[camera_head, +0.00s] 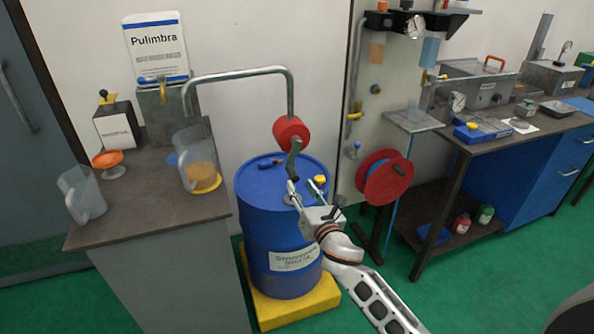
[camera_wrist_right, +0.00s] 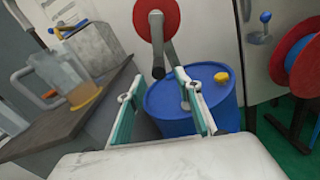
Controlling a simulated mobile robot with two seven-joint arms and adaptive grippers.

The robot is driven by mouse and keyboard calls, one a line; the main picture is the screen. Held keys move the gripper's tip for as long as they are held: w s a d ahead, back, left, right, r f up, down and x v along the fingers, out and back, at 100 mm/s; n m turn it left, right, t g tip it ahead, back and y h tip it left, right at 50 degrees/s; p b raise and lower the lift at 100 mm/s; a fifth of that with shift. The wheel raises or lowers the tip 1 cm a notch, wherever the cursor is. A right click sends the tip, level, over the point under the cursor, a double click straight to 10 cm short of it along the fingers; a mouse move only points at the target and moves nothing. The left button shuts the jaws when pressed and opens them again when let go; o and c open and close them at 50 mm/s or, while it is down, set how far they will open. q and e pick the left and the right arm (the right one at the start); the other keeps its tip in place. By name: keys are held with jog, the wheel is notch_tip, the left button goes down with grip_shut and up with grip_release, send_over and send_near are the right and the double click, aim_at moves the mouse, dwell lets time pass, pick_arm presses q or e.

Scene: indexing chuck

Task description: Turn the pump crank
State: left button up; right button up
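The red round pump (camera_head: 291,131) sits above the blue drum (camera_head: 265,232), with a bent grey pipe running up and left from it. Its dark crank (camera_head: 294,161) hangs down from the pump's face. In the right wrist view the crank (camera_wrist_right: 157,50) ends in a round grip pointing towards the camera. My right gripper (camera_head: 307,193) is open just below the crank, over the drum top. In the wrist view its fingers (camera_wrist_right: 158,88) stand on either side of the crank's lower end, empty; contact cannot be told. My left gripper is not in view.
A bench with a clear jug (camera_head: 198,160) under the pipe's spout is to the left. A red hose reel (camera_head: 385,177) and a workbench (camera_head: 463,147) are to the right. The drum stands on a yellow base (camera_head: 297,312). A yellow cap (camera_head: 320,180) is on the drum top.

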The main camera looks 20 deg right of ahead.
aim_at(296, 180)
jog(key=w+b, duration=0.1)
jog(key=w, duration=0.6)
jog(key=shift+a, duration=0.2)
grip_shut()
